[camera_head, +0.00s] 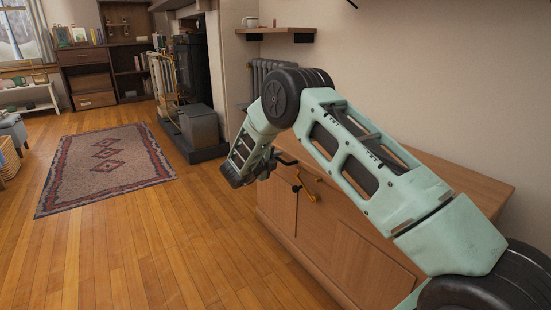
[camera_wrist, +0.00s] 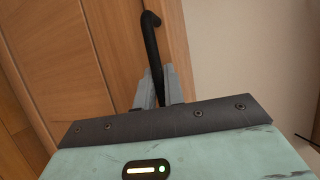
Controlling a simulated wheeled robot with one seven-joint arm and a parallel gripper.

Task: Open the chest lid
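The wooden chest (camera_head: 360,268) stands against the right wall, partly hidden behind my arm. Its flat top (camera_head: 462,172) looks level and closed. A dark handle (camera_head: 287,160) sticks out near its top front edge. My gripper (camera_head: 268,163) is at the chest's far front corner by this handle. In the wrist view, the black bent handle (camera_wrist: 152,45) rises between the grey fingers of my gripper (camera_wrist: 158,85). The fingers sit close on both sides of it and look shut on it. The wooden face of the chest (camera_wrist: 75,65) fills the left of that view.
An orange-brown metal piece (camera_head: 304,188) hangs on the chest front. A radiator (camera_head: 262,72) and a wall shelf (camera_head: 276,31) are behind my arm. A grey box (camera_head: 198,125) stands by the fireplace. A patterned rug (camera_head: 105,165) lies on open wooden floor (camera_head: 130,250) at left.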

